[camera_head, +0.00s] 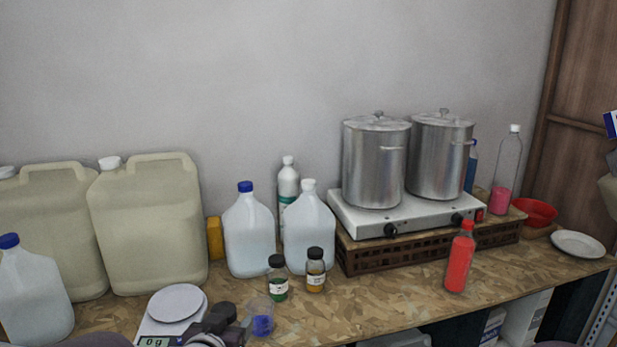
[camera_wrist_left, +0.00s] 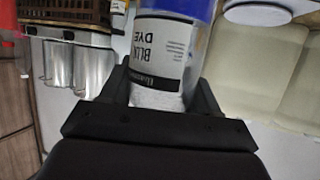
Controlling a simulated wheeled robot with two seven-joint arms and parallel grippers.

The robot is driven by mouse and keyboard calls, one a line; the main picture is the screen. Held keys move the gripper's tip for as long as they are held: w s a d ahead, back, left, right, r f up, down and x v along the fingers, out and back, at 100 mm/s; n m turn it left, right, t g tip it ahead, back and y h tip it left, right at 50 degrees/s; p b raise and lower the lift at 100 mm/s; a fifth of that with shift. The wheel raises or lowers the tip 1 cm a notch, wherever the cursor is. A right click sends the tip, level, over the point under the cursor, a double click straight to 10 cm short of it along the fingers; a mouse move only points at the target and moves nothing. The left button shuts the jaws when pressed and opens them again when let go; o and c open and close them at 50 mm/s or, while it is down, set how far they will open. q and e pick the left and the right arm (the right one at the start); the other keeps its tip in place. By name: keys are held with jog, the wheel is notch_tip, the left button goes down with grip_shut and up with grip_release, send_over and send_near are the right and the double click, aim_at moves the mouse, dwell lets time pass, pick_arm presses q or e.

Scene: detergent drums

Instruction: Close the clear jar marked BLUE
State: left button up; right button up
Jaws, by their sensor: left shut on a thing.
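The clear jar marked BLUE (camera_head: 262,324) is a small see-through jar with blue content low in it. It is near the front edge of the bench in the head view, right of the scale. In the left wrist view its white label (camera_wrist_left: 162,50) reads BLUE DYE, upside down. My left gripper (camera_head: 243,327) comes from the left and is shut on this jar. Its dark fingers (camera_wrist_left: 160,97) lie on both sides of the jar in the wrist view. I cannot make out a lid on the jar. My right gripper is not in view.
Two small black-capped jars, one green (camera_head: 278,282) and one amber (camera_head: 315,272), stand just behind. A scale (camera_head: 172,318) is at the left. Jugs (camera_head: 249,240), drums (camera_head: 150,230), a red bottle (camera_head: 460,262) and a hotplate (camera_head: 400,215) with pots surround free bench at centre right.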

pick_arm(q)
jog(key=s+a+f, duration=0.1)
jog(key=a+f, duration=0.1)
jog(key=f, duration=0.8)
jog(key=s+a+f+n+y, duration=0.1)
jog(key=a+f, duration=0.1)
jog(key=f, duration=0.8)
